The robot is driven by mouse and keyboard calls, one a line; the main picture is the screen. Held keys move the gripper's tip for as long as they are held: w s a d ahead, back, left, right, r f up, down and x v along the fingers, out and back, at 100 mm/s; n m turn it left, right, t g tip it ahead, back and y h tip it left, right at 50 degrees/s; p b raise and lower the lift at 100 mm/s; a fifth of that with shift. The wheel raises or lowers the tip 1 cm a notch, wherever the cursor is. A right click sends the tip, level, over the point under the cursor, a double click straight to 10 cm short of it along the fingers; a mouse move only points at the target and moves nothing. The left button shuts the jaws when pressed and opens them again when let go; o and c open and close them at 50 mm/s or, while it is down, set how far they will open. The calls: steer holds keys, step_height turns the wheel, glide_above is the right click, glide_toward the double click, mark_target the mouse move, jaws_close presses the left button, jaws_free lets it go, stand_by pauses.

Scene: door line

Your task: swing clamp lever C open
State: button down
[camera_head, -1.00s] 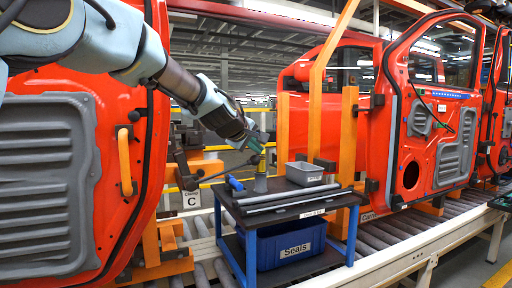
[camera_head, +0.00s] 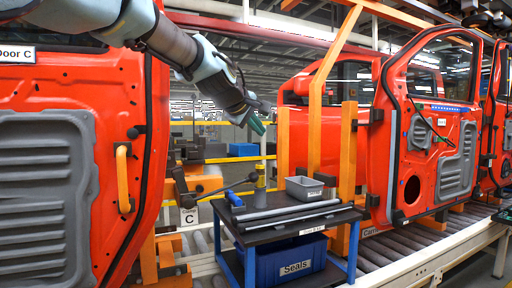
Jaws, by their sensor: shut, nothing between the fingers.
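Clamp C (camera_head: 182,184) is a dark clamp on an orange bracket beside the near red door, above a white sign (camera_head: 189,217) reading "Clamp C". Its black lever (camera_head: 225,187) runs out to the right and slightly up, ending in a dark round knob near the yellow-banded tube on the cart. My gripper (camera_head: 260,126) hangs above and to the right of the lever, clear of it, with greenish fingertips close together. It is shut and empty. The fingertips are small in the picture and overlap the top of the pale tube from this view.
A cart (camera_head: 300,222) holds a grey bin (camera_head: 304,189), grey rods, a blue-handled tool (camera_head: 235,199) and an upright yellow-banded tube (camera_head: 260,182). A blue "Seals" bin (camera_head: 290,262) is below. The near red door (camera_head: 110,160) with its orange handle stands left; orange posts (camera_head: 348,150) stand right.

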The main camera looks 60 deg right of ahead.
steer(key=shift+s+a+r, duration=0.2)
steer(key=shift+r, duration=0.2)
steer(key=shift+s+a+r, duration=0.15)
steer(key=shift+s+r, duration=0.05)
steer(key=shift+r, duration=0.2)
